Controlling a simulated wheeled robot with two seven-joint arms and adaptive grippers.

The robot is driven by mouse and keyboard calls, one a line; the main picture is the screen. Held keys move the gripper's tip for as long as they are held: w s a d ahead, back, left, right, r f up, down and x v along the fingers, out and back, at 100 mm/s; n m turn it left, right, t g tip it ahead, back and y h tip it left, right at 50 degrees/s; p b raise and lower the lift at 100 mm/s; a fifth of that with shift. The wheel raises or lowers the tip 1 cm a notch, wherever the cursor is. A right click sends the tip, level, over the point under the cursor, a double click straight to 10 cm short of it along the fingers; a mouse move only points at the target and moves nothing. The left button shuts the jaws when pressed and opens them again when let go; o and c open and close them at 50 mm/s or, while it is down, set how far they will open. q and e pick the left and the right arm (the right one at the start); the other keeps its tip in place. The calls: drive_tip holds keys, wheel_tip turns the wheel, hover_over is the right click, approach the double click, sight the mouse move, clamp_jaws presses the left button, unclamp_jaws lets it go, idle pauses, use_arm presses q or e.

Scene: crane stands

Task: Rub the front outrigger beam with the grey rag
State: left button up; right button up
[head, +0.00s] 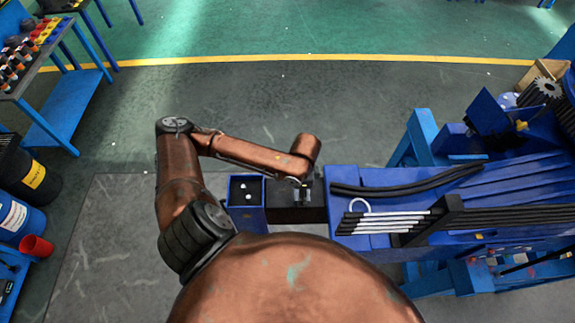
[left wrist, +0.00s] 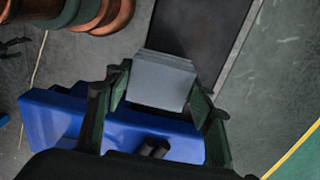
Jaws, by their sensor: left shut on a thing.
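My left gripper (left wrist: 160,100) is shut on the grey rag (left wrist: 163,80), a folded pale-grey block between its green-and-black fingers. In the head view my left arm comes from the left, and its gripper (head: 301,190) is over the dark section between a blue box-shaped end and the blue crane body. This dark section (head: 290,214) looks like the front outrigger beam. In the left wrist view a dark flat surface (left wrist: 195,35) lies beyond the rag; whether the rag touches it I cannot tell. My right gripper is not in view.
The blue crane body (head: 375,178) with black hoses and rods fills the right side, on blue stands (head: 420,137). A blue workbench (head: 65,105) and drums (head: 20,218) with a red cup (head: 37,245) are at left. The floor beyond the arm is clear.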

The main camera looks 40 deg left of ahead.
use_arm(q)
drive_tip(key=shift+s+r, duration=0.1)
drive_tip(key=shift+r, duration=1.9)
